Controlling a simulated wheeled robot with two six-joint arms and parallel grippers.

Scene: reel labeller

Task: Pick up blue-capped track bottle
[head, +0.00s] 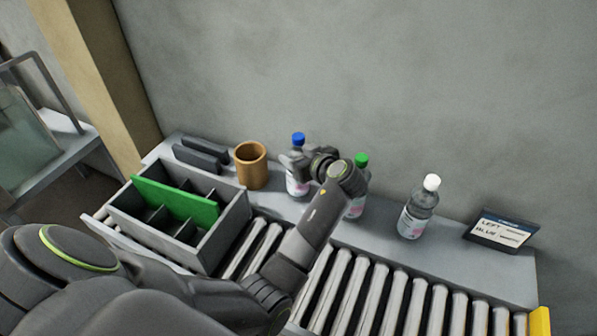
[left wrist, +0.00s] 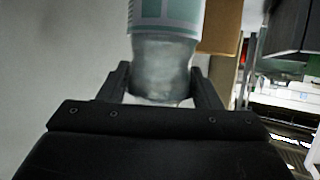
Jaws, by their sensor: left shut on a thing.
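The blue-capped bottle (head: 298,183) stands upright on the grey ledge behind the rollers in the head view. My left gripper (head: 298,160) reaches it from the right, and the arm hides part of the bottle. In the left wrist view, my left gripper (left wrist: 165,85) is shut on the clear body of a bottle (left wrist: 163,62), with a pale label showing above the fingers. A green-capped bottle (head: 361,160) stands just right of my gripper, partly hidden by my wrist. A white-capped bottle (head: 418,212) stands further right. My right gripper is not in view.
A grey divided crate (head: 228,232) with a green panel (head: 176,198) stands left on the rollers (head: 400,302). A brown cup (head: 251,166) is left of the blue-capped bottle. A sign reading "LEFT BLUE" (head: 500,232) stands at the right. A wall is close behind the ledge.

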